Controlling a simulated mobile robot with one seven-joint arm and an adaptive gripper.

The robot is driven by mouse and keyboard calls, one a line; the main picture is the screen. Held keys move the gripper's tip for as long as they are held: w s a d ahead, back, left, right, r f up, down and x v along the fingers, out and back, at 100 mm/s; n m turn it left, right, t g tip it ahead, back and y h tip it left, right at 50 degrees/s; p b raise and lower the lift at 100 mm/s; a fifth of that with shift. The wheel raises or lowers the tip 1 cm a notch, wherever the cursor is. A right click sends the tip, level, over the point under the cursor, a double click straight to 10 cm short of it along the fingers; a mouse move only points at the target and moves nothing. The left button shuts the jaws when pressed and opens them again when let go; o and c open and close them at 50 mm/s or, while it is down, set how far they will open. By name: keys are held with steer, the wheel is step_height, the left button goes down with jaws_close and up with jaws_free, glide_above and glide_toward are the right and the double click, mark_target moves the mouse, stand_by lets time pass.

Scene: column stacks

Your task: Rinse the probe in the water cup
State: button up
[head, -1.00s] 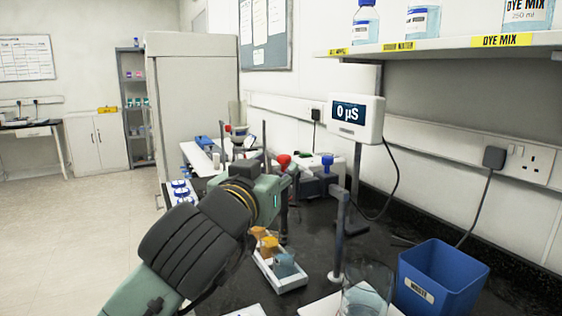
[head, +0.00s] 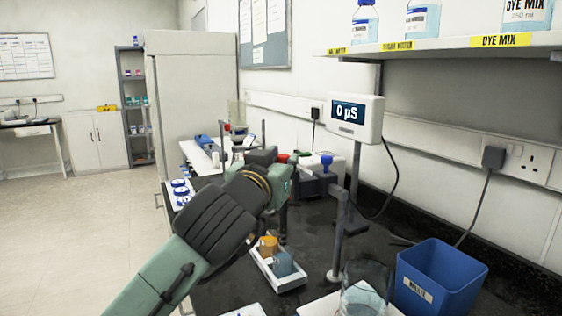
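My gripper (head: 283,228) is above the dark bench near a white tray, seen from behind my arm. Its fingers are mostly hidden, so I cannot tell if it is open or shut or holds the probe. I cannot make out the probe anywhere. A clear glass beaker (head: 366,296) stands at the bottom edge, right of and nearer than my gripper; I cannot tell if it is the water cup. A wall meter (head: 355,118) reads 0 µS. A grey post stand (head: 339,235) rises between my gripper and the meter's cable.
A blue waste bin (head: 440,285) stands right of the beaker. The white tray (head: 286,286) holds orange and blue-grey pieces below my gripper. A dark device with a blue knob (head: 327,160) stands behind. A shelf with bottles (head: 460,44) hangs at upper right.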

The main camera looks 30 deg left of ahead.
jaws_close()
stand_by(0.3)
